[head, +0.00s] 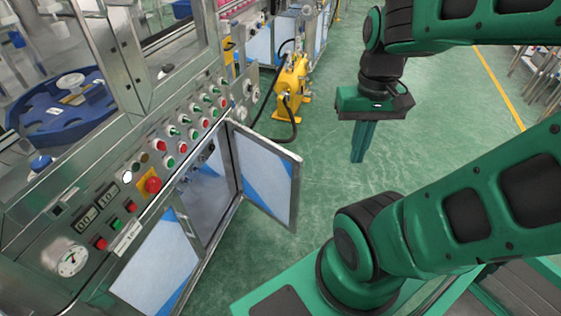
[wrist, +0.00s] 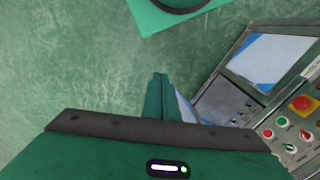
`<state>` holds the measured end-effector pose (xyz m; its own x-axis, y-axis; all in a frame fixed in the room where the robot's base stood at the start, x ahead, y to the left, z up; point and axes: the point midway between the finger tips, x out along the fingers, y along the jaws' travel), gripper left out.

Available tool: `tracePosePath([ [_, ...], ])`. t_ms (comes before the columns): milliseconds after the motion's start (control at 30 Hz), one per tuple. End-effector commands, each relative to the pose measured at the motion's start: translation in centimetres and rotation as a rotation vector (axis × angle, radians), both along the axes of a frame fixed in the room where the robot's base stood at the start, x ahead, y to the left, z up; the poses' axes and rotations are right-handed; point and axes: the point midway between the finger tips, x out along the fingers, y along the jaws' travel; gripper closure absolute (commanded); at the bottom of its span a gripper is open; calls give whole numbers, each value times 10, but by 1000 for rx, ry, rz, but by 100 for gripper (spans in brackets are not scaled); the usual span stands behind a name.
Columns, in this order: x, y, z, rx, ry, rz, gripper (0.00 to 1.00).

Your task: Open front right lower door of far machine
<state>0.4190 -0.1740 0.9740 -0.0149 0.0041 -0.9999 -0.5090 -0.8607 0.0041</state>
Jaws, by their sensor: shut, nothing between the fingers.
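The steel machine (head: 100,190) with a control panel fills the left of the head view. Its lower right door (head: 268,178), a framed white and blue panel, stands swung outward, with the compartment (head: 208,195) behind it exposed. Its lower left door (head: 160,262) looks closed, and it also shows in the wrist view (wrist: 268,57). My gripper (head: 358,158) points down over the floor, to the right of the open door and apart from it. Its green fingers (wrist: 159,78) are together and empty. In the wrist view they partly hide the open door.
A yellow unit (head: 292,80) with black hoses stands on the floor beyond the open door. Another machine (head: 262,45) is behind it. Green floor (head: 430,125) around my gripper is clear. The panel carries a red emergency button (head: 153,185) and several smaller buttons.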

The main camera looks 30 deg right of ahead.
Motion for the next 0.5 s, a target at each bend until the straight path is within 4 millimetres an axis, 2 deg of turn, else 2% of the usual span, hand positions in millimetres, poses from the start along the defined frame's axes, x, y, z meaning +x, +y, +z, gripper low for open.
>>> tracePosePath([
  [267, 45, -1, -25, -49, 145, 198, 100],
  [500, 89, -3, -58, -126, 295, 412, 100],
])
